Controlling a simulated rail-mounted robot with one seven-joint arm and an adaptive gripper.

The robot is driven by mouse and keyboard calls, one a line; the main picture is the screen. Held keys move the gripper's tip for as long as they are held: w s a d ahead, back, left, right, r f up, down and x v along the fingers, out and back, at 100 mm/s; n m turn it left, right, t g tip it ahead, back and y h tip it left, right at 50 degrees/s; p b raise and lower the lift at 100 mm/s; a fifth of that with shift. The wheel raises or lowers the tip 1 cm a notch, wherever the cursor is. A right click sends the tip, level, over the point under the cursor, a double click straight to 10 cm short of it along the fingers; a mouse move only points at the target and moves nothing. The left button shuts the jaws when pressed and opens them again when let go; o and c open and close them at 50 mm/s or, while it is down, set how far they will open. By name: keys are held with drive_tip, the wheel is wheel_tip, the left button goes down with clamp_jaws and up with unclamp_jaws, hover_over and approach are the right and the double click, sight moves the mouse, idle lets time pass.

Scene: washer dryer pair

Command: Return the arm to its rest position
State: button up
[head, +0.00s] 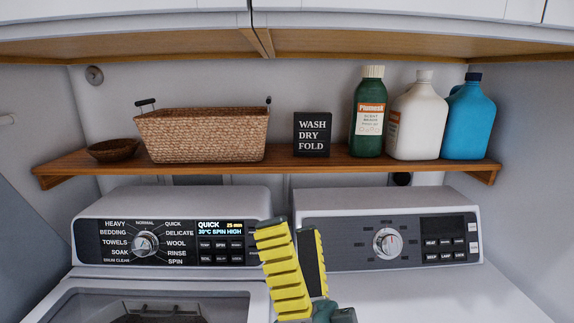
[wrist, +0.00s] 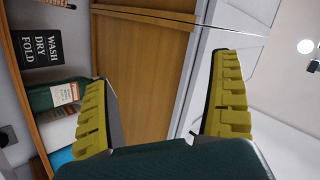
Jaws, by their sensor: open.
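My gripper (head: 297,262) is in the lower middle of the head view, in front of the gap between the washer (head: 175,230) and the dryer (head: 385,242). Its yellow ridged fingers point up. In the wrist view my gripper (wrist: 160,100) shows two yellow fingers spread wide apart with nothing between them. Past the fingers are the wooden underside (wrist: 145,75) of the upper cabinet and its white front. My gripper hides part of the washer's right edge and the dryer's left edge.
A wooden shelf (head: 280,164) holds a wicker basket (head: 205,136), small bowl (head: 113,150), black sign (head: 313,134), green bottle (head: 368,115), white jug (head: 417,118) and blue jug (head: 468,120). Upper cabinets (head: 400,22) overhang it. Walls close both sides. The dryer's top is clear.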

drive_tip(key=s+d+f+n+g+h+p, duration=0.1)
drive_tip(key=s+d+f+n+g+h, duration=0.1)
drive_tip(key=s+d+n+g+h, duration=0.4)
wheel_tip(320, 180, up, 37)
drive_tip(key=s+n+t+h+p, duration=0.1)
drive_tip(key=s+n+t+p, duration=0.1)
drive_tip(key=p, duration=3.5)
drive_tip(key=shift+s+r, duration=0.2)
drive_tip(key=shift+a, duration=0.1)
